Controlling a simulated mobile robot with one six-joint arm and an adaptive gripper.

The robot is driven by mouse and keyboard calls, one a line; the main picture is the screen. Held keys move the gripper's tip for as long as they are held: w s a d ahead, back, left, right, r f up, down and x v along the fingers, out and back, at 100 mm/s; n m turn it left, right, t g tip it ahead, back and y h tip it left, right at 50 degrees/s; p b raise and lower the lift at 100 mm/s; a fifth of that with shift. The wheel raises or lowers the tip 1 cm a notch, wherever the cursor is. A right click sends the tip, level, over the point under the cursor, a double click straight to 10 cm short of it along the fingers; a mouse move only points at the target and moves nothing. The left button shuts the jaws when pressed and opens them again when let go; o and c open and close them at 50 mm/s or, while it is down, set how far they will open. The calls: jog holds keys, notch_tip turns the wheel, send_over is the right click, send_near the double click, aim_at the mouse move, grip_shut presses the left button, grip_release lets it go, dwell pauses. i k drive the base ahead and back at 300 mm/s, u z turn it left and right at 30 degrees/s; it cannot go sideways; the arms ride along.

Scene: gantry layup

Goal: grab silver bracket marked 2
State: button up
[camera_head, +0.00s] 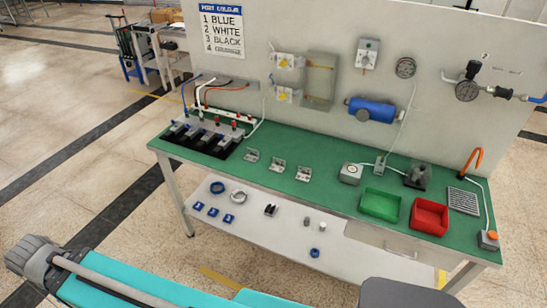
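Three small silver brackets stand in a slanting row on the green tabletop: a left bracket (252,155), a middle bracket (278,165) and a right bracket (303,174). They look alike, stand apart from each other, and are uncovered. Any numbers on them are too small to read, so I cannot tell which one is marked 2. My gripper is not in view. Teal and grey parts of my own body show along the bottom edge, below the bench and clear of the brackets.
The green bench (330,199) has black fixtures at left (205,135) and a green bin (380,205) and red bin (429,216) at right. A grey back panel (290,35) rises behind. Rings and blue pieces lie on the lower shelf (260,235). Green surface is clear around the brackets.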

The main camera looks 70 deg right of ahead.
aim_at(252, 156)
jog(key=k, duration=1.55)
jog(key=z, duration=1.5)
jog(key=i, duration=1)
